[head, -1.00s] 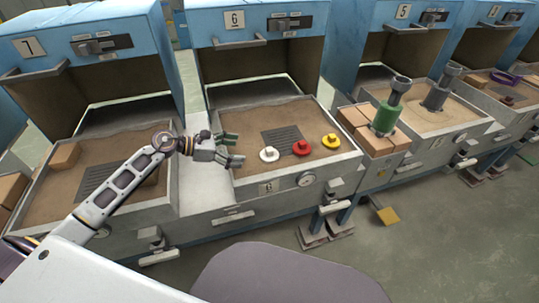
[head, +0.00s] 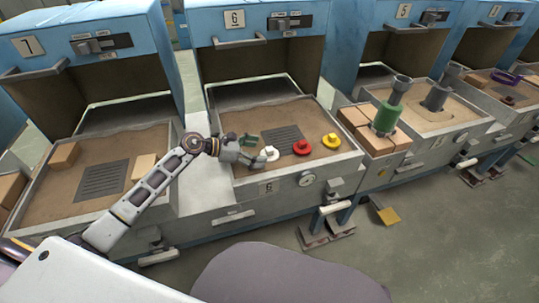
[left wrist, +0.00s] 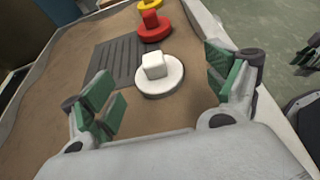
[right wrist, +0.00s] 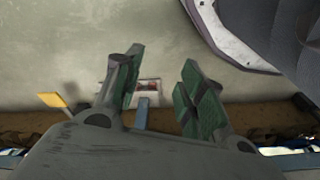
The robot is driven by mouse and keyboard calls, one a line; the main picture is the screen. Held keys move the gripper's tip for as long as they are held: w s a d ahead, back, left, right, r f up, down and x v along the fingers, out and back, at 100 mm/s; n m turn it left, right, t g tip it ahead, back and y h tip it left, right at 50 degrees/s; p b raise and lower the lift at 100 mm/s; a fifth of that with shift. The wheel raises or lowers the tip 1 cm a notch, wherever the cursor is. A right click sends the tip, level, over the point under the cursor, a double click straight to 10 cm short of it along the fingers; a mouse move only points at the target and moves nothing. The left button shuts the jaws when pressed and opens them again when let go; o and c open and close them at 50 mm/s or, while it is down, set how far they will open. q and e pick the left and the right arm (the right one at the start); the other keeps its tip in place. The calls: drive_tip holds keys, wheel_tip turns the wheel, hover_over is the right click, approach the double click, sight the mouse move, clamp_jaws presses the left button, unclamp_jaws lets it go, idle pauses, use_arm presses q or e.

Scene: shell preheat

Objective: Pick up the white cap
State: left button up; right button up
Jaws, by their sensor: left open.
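The white cap (head: 271,153) lies on the sand of the station 6 tray. It is a round disc with a square knob on top, and it shows whole in the left wrist view (left wrist: 160,75). My left gripper (head: 260,150) is open at the cap's left side in the head view. In the left wrist view its green-padded fingers (left wrist: 170,95) are spread wide, with the cap ahead of and between them, apart from both. My right gripper (right wrist: 160,85) is open and empty over the floor and is out of the head view.
A red cap (head: 302,148) and a yellow cap (head: 331,141) lie to the right of the white one. A dark grille (head: 283,139) is set in the sand behind. The metal tray rim (head: 300,172) stands in front. Bricks (head: 377,137) and a green cylinder (head: 387,117) stand further right.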

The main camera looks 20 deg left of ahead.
sight(266, 151)
use_arm(q)
drive_tip(key=shift+d, duration=0.1)
use_arm(e)
drive_tip(key=shift+s+f, duration=0.1)
use_arm(q)
drive_tip(key=shift+w+d+f, duration=0.1)
drive_tip(key=shift+w, duration=0.1)
drive_tip(key=shift+w+d+f, duration=0.2)
drive_tip(key=shift+w+d, duration=0.2)
drive_tip(key=shift+w+d+f, duration=0.3)
drive_tip(key=shift+w+d, duration=0.15)
drive_tip(key=shift+w, duration=0.1)
drive_tip(key=shift+w+d+f+b, duration=0.3)
drive_tip(key=shift+w+d, duration=0.05)
drive_tip(key=shift+d, duration=0.15)
drive_tip(key=shift+w+d+f, duration=0.1)
drive_tip(key=shift+w+d, duration=0.05)
drive_tip(key=shift+d, duration=0.1)
use_arm(e)
drive_tip(key=shift+s+a+r, duration=0.1)
drive_tip(key=shift+s+r, duration=0.1)
drive_tip(key=shift+r, duration=0.3)
drive_tip(key=shift+s+a+r, duration=0.1)
drive_tip(key=shift+s+r, duration=0.1)
drive_tip(key=shift+r, duration=0.25)
use_arm(q)
drive_tip(key=shift+c, duration=0.5)
use_arm(e)
drive_tip(key=shift+w, duration=0.15)
